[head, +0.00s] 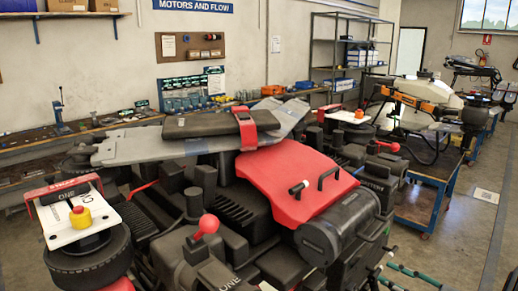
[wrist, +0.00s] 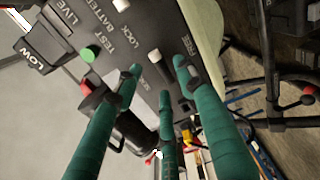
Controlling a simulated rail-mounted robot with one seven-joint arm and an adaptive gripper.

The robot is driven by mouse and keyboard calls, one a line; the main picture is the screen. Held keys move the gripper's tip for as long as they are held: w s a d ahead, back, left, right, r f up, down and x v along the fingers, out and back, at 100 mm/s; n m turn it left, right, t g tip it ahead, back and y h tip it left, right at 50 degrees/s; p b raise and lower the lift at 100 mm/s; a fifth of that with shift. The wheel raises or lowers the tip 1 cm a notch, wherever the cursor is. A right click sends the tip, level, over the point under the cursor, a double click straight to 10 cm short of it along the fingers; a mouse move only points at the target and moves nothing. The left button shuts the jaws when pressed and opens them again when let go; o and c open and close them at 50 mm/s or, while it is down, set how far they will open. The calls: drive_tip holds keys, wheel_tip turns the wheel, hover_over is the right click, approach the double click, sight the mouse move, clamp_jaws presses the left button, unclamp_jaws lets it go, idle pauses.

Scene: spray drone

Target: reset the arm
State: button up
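Beyond the tips is a dark grey control panel (wrist: 125,25), seen tilted, with the words LIVE, LOW, TEST BATTERY, LOCK and SAFE. It carries a green button (wrist: 91,53), a red button (wrist: 86,87) and small switches. I cannot tell whether a fingertip touches the panel.
In the head view a bulky black machine with a red cover (head: 295,180) fills the foreground. An orange-and-white drone (head: 425,95) stands on a blue-framed cart (head: 416,205). A workbench (head: 60,140) lines the wall. Floor is free at right.

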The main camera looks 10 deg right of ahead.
sight(379, 273)
drive_tip(key=x, duration=0.3)
drive_tip(key=shift+w+a, duration=0.1)
drive_tip(key=shift+w+a+m, duration=0.1)
drive_tip(key=shift+w+m, duration=0.15)
drive_tip(key=shift+m, duration=0.15)
drive_tip(key=shift+s+p, duration=0.1)
drive_tip(key=shift+p, duration=0.2)
